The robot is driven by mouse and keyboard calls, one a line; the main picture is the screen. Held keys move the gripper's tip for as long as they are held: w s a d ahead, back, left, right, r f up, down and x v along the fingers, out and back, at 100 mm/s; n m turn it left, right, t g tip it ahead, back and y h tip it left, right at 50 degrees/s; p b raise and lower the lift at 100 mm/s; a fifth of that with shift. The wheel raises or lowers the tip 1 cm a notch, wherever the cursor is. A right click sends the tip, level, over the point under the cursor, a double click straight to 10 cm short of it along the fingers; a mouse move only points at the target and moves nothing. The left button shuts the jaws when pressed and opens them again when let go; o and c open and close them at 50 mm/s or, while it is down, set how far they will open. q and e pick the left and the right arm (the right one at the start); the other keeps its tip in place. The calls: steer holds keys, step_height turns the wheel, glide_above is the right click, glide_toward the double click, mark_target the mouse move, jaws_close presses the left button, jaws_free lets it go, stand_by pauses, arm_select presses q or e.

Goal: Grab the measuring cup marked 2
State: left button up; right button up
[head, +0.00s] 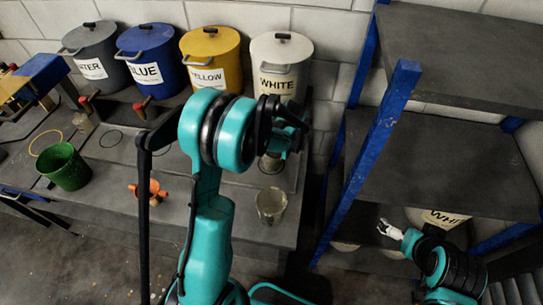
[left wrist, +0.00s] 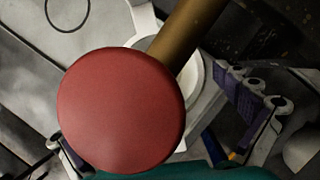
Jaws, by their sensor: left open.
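A translucent grey measuring cup (head: 271,204) stands on the bench in the middle of the head view. Another cup (head: 270,163) is behind it, below the white bucket and partly hidden by my left arm. A third small cup (head: 83,122) is at the far left. No cup's number is legible. My left gripper (left wrist: 165,125) is open, its fingers on either side of a large red knob (left wrist: 120,110). A pale round cup-like rim (left wrist: 193,88) shows partly behind the knob. My right gripper (head: 390,229) is at lower right, by the shelf, away from the cups.
Grey, blue (head: 152,60), yellow (head: 211,58) and white (head: 281,66) lidded buckets line the wall. A green bucket (head: 63,167) and an orange piece (head: 150,190) are left of my arm. A blue-framed shelf (head: 445,170) stands right.

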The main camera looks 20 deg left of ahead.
arm_select(q)
steer(key=shift+a+f, duration=0.1)
steer(key=shift+f, duration=0.1)
steer(key=c, duration=1.8)
steer(key=shift+r, duration=0.15)
steer(key=shift+c, duration=0.2)
